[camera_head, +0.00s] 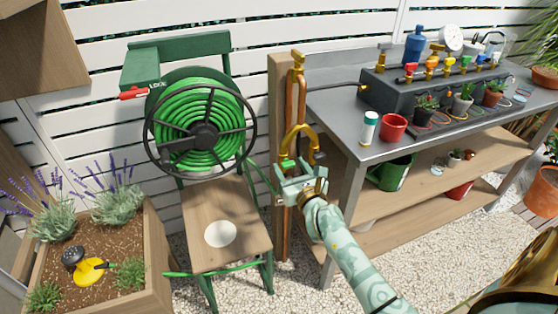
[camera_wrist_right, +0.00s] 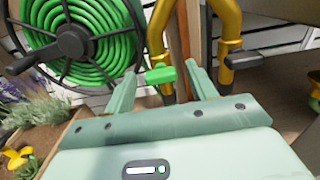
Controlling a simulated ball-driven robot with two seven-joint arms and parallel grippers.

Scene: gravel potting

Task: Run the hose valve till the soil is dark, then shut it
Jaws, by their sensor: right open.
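My right gripper (camera_head: 300,172) is open at the brass pipework (camera_head: 298,130) beside the bench. In the right wrist view, a green valve lever (camera_wrist_right: 160,75) shows between its two spread fingers (camera_wrist_right: 162,88); I cannot tell if they touch it. The lever also shows in the head view (camera_head: 287,164). A second, dark lever (camera_wrist_right: 232,60) sits to its right. The planter's soil (camera_head: 115,243) looks medium brown; no water is visible. My left gripper is out of view.
A wooden planter (camera_head: 152,262) holds lavender and a yellow-and-dark object (camera_head: 88,269). A wooden-seated chair (camera_head: 232,200) stands beside it, below the reel. A metal bench (camera_head: 345,125) at right carries a dark manifold box (camera_head: 395,92), small pots and a red cup (camera_head: 393,127).

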